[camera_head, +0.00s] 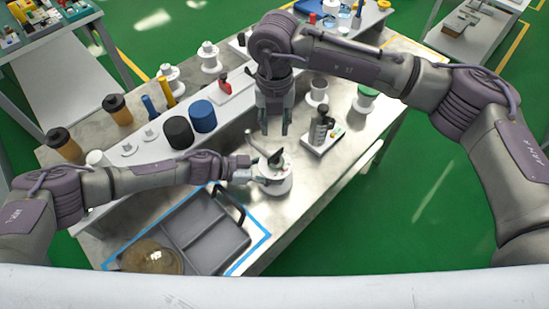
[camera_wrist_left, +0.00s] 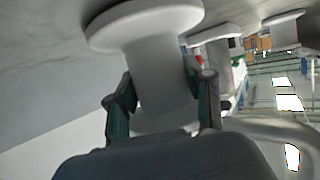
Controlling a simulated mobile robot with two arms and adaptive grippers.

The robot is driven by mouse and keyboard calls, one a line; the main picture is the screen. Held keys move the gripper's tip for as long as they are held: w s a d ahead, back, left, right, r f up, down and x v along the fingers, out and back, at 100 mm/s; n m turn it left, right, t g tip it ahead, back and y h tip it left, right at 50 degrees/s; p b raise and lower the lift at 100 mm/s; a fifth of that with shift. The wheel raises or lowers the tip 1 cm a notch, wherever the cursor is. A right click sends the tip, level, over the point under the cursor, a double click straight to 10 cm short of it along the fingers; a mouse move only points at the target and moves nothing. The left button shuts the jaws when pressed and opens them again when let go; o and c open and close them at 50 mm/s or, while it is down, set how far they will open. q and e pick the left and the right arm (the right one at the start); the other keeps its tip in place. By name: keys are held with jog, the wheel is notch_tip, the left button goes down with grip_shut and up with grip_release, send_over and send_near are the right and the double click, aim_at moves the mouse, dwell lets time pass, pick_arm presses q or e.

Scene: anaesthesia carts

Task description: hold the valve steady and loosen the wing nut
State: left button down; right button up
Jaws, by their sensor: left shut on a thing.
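The white valve (camera_head: 276,183) stands on the metal table with its round base down. My left gripper (camera_head: 252,170) reaches it from the left and is shut on its body; in the left wrist view the fingers (camera_wrist_left: 163,100) lie on both sides of the white body (camera_wrist_left: 150,62). A small dark part, apparently the wing nut (camera_head: 277,158), shows on top of the valve, too small to make out clearly. A grey lever-like part (camera_head: 251,145) sticks up beside it. My right gripper (camera_head: 275,128) points down above the valve, its fingers apart and empty.
A grey divided tray (camera_head: 205,236) lies at the front within blue tape, with an amber round object (camera_head: 152,257) at its corner. Black and blue cylinders (camera_head: 203,116) stand behind the left arm. A small white stand (camera_head: 321,137) is to the right of the valve.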

aim_at(276, 153)
notch_tip(276, 153, down, 10)
jog(key=m, duration=0.8)
jog(key=shift+d+f+m, duration=0.1)
jog(key=shift+f+m, duration=0.05)
jog(key=shift+m, duration=0.25)
grip_shut()
